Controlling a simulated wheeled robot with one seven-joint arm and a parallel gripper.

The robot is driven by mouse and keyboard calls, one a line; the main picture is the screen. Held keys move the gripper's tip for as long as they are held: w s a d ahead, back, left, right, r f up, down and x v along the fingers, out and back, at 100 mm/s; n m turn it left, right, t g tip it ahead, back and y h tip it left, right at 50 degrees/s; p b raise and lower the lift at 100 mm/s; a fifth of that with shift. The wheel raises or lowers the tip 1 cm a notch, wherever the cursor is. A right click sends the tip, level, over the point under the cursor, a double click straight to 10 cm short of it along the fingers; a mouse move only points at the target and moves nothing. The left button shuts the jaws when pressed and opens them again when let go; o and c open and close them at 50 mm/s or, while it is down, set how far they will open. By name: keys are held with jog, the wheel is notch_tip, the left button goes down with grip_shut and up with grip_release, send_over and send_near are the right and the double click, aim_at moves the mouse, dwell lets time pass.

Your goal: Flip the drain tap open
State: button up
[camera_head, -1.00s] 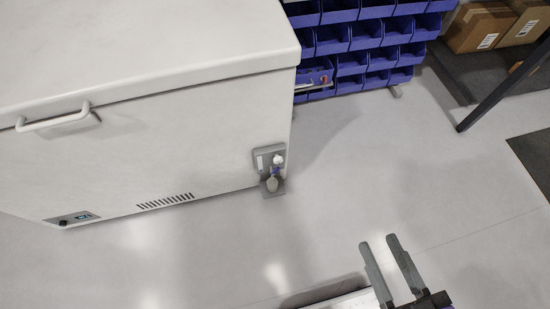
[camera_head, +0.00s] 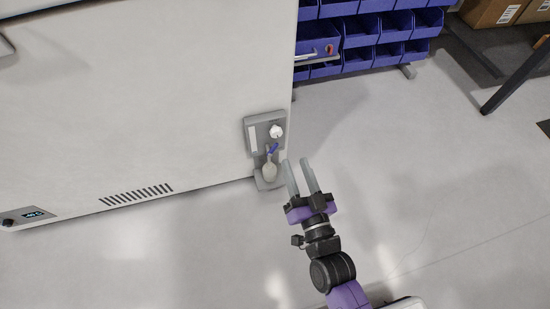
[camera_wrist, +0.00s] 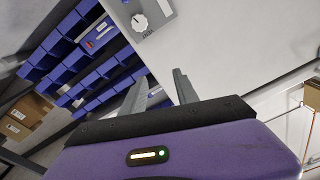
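The drain tap has a small blue lever (camera_head: 271,149) on a grey panel (camera_head: 252,122) low on the right end of the white chest freezer (camera_head: 150,100). A white knob (camera_head: 277,131) sits just above the lever, and a pale rounded piece (camera_head: 270,171) hangs below it. My gripper (camera_head: 302,163) is open and empty, with its two grey fingers just right of the tap and apart from it. In the wrist view, the open fingers (camera_wrist: 158,82) point toward the freezer's edge. The white knob (camera_wrist: 139,22) shows at the top there; the blue lever is not visible.
Cardboard boxes (camera_head: 490,12) and a dark table leg (camera_head: 512,80) are at the upper right. The floor (camera_head: 430,160) right of the freezer is clear.

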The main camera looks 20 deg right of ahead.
jog(key=m+b, duration=0.1)
jog(key=b, duration=0.4)
send_near(276, 148)
notch_tip(276, 148, up, 5)
jog(key=w, duration=0.3)
notch_tip(276, 148, down, 5)
jog(key=shift+m+g, duration=0.3)
jog(key=shift+m, duration=0.1)
jog(key=shift+w+a+r+b, duration=0.15)
jog(key=shift+w+b, duration=0.2)
jog(key=shift+w, duration=1.55)
jog(key=shift+w+a+r+b, duration=0.1)
jog(key=shift+w+b, duration=0.25)
jog(key=shift+w, duration=1.55)
grip_shut()
